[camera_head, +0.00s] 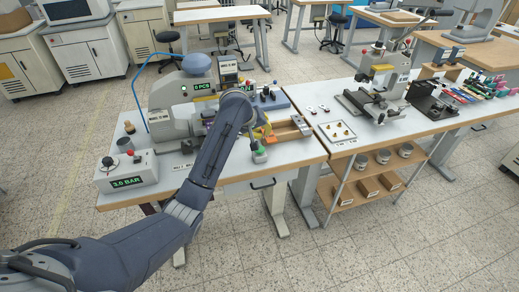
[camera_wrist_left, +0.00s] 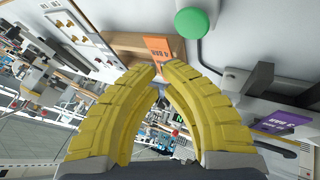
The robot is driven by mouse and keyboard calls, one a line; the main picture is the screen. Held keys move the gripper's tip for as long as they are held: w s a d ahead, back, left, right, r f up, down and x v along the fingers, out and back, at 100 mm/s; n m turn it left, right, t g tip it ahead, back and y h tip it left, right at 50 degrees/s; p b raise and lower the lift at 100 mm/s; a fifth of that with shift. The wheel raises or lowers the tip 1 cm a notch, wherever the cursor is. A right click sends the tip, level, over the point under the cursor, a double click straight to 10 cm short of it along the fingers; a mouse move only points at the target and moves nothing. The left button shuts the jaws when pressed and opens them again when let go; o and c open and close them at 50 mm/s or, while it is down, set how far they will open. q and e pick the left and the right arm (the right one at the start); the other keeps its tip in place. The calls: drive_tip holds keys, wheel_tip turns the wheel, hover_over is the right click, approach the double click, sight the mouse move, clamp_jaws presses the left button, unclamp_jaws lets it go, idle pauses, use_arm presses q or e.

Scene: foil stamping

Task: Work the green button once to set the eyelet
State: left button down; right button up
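The green button (camera_head: 259,154) is at the front edge of the left bench, just below my left gripper (camera_head: 264,133) in the head view. In the left wrist view the round green button (camera_wrist_left: 191,24) lies at the top, beyond my fingertips and apart from them. The yellow fingers of my left gripper (camera_wrist_left: 161,75) meet at or very near their tips, with nothing held between them. The eyelet press (camera_head: 178,105) stands behind my forearm, which hides part of it. No eyelet can be made out under the press. My right gripper is not in view.
A box reading 3.0 BAR (camera_head: 127,174) stands at the bench's left front. A wooden tray (camera_head: 290,128) is right of my gripper. The right bench (camera_head: 345,128) holds another press.

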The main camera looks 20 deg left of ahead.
use_arm(q)
drive_tip(key=shift+f, duration=1.85)
drive_tip(key=shift+f, duration=1.1)
idle(1.4)
drive_tip(key=shift+r, duration=1.1)
drive_tip(key=shift+r, duration=2.5)
